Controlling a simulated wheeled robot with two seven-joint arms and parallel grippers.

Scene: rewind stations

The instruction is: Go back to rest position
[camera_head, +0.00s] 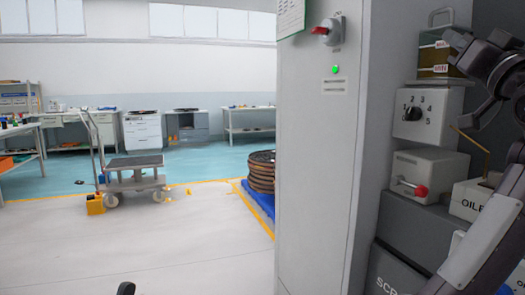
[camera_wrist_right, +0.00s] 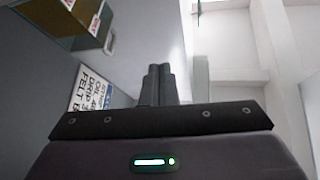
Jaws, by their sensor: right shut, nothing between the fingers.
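My right gripper (camera_wrist_right: 158,70) is shut in the right wrist view, its two dark fingers side by side with nothing between them. In the head view my right arm rises along the right edge, and the dark right gripper (camera_head: 456,50) is up by the small box with red-and-white labels (camera_head: 434,58). I cannot tell whether it touches that box. The labelled box also shows at the top left of the right wrist view (camera_wrist_right: 62,20). My left gripper is not recognisable in the head view; only a small dark piece shows at the bottom edge.
A tall grey cabinet (camera_head: 322,170) with a red switch (camera_head: 322,31) stands close in front. Right of it are a numbered dial box (camera_head: 427,114), a red-knobbed box (camera_head: 425,174) and an oil box (camera_head: 472,200). A cart (camera_head: 135,175) stands on open floor at left.

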